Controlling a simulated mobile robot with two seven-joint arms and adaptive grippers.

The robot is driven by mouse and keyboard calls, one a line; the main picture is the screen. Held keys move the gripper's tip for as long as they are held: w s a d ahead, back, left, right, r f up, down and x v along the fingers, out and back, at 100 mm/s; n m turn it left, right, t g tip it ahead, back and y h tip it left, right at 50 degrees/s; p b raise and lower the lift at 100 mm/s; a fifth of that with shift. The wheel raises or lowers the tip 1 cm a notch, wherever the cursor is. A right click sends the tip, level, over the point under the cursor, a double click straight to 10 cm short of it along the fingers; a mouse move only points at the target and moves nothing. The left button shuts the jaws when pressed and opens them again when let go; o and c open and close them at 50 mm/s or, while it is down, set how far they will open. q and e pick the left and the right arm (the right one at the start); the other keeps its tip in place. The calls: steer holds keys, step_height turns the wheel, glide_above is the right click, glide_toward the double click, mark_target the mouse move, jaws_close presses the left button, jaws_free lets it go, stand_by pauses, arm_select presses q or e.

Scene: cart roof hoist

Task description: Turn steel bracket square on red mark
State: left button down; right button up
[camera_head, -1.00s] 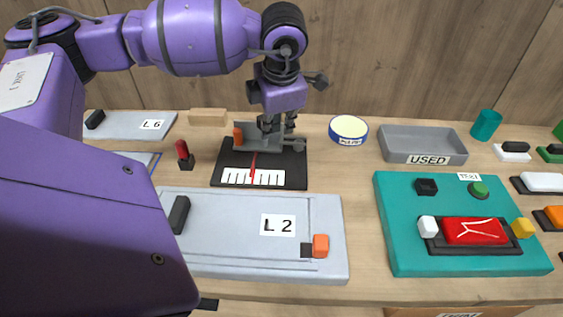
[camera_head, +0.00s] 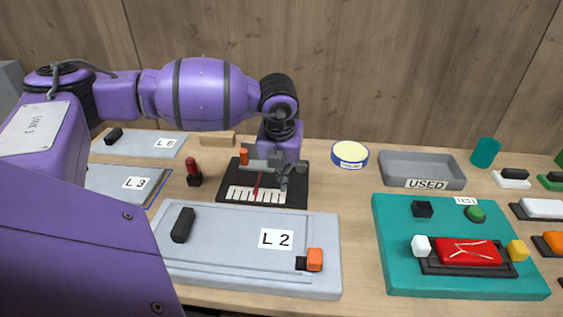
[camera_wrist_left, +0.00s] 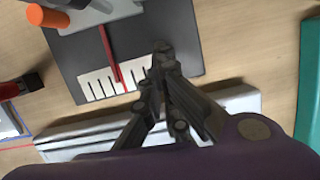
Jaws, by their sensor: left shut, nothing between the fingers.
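The grey steel bracket (camera_head: 258,164) is on the far part of a black plate (camera_head: 295,196), partly hidden behind my left gripper and wrist. An orange peg (camera_head: 244,157) stands at its left end. A red mark (camera_head: 257,182) runs onto the white ruled scale (camera_head: 244,194) at the plate's front. In the left wrist view, the bracket (camera_wrist_left: 92,14) shows only in part at the top, with the red mark (camera_wrist_left: 108,52) below it. My left gripper (camera_head: 283,185) is shut and empty above the plate, right of the red mark; its fingertips (camera_wrist_left: 163,48) show apart from the bracket.
A red-handled tool (camera_head: 193,171) stands left of the plate. The grey L2 panel (camera_head: 225,228) lies in front. A yellow-topped blue tub (camera_head: 350,154), a grey USED tray (camera_head: 423,165) and a teal TEST board (camera_head: 397,250) are to the right. Bare wood separates the plate and board.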

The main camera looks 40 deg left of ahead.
arm_select(q)
steer(key=x, duration=0.4)
steer(key=shift+w+a+r+p, duration=0.15)
steer(key=shift+w+a, duration=0.15)
steer(key=shift+w, duration=0.3)
steer(key=shift+w+a+r+p, duration=0.2)
steer(key=shift+w+a, duration=0.1)
steer(key=shift+w, duration=0.35)
steer(key=shift+w+a+f, duration=0.1)
steer(key=shift+w+a, duration=0.2)
steer(key=shift+w, duration=0.2)
steer(key=shift+w+a+f+n, duration=0.1)
steer(key=shift+w+n, duration=0.2)
steer(key=shift+w, duration=0.2)
steer(key=shift+w+a, duration=0.1)
steer(key=shift+w, duration=0.05)
